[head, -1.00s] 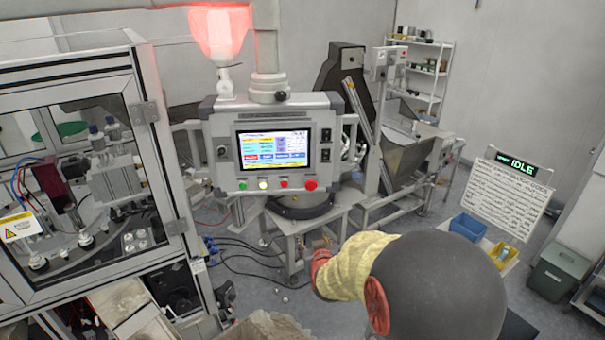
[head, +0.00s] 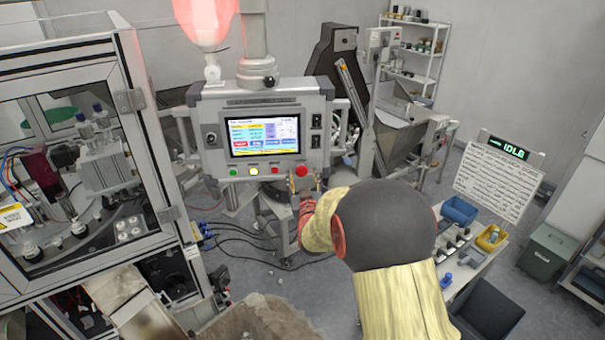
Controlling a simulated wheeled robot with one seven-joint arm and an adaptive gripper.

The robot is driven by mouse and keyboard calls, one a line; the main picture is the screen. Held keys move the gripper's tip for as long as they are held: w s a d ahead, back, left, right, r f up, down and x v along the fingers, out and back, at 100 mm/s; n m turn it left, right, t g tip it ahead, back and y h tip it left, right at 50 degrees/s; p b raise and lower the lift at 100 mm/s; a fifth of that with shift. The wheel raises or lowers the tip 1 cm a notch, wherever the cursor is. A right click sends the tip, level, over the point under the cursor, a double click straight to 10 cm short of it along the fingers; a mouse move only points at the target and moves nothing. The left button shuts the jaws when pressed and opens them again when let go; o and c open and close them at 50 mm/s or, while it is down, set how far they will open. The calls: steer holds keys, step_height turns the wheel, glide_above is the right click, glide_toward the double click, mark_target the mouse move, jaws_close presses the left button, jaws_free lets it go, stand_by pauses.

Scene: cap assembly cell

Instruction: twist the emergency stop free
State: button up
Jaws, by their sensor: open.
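The emergency stop (head: 302,171) is a red mushroom button at the right end of the row below the screen on the grey control panel (head: 213,161). My gripper (head: 304,183) is just below it, with its two fingers apart and pointing up toward the panel. The fingertips look close to the button's lower edge; I cannot tell whether they touch it. Nothing shows between the fingers. My arm reaches in from the lower right and hides what lies behind it.
Smaller green, white and red buttons (head: 275,170) sit left of the emergency stop. A red lamp (head: 207,22) glows above the panel. A glazed machine enclosure (head: 128,102) stands at left. A bench with a blue bin (head: 459,210) and yellow bin (head: 491,238) is at right.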

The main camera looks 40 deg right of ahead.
steer(key=shift+w+d, duration=0.3)
steer(key=shift+w, duration=0.2)
steer(key=c, duration=0.3)
steer(key=c, duration=0.8)
steer(key=shift+c, duration=0.3)
